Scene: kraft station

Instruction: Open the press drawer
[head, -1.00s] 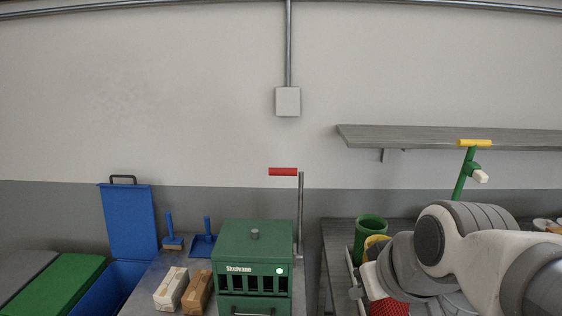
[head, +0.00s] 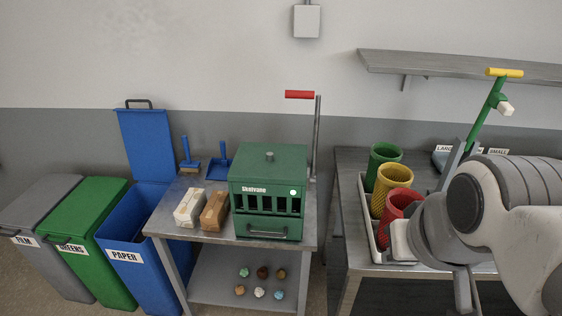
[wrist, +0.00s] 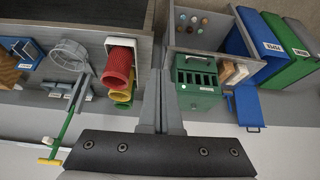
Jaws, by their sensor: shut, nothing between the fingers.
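The green press (head: 269,190) stands on the metal table at the centre of the head view. Its drawer (head: 268,227) is at the bottom front with a bar handle, and it looks shut. A lever with a red grip (head: 299,95) rises at its right side. The press (wrist: 197,78) also shows in the wrist view, turned on its side, right of my fingers. My gripper (wrist: 165,75) is shut and empty, its fingers together, apart from the press. In the head view my arm is at the right, and the fingertips are hard to make out there.
Two wrapped blocks (head: 213,210) lie left of the press. Several small balls (head: 261,272) rest on the shelf below. Bins, including a blue one with its lid up (head: 137,232), stand at left. A tray with green, yellow and red cups (head: 397,200) is on the right table.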

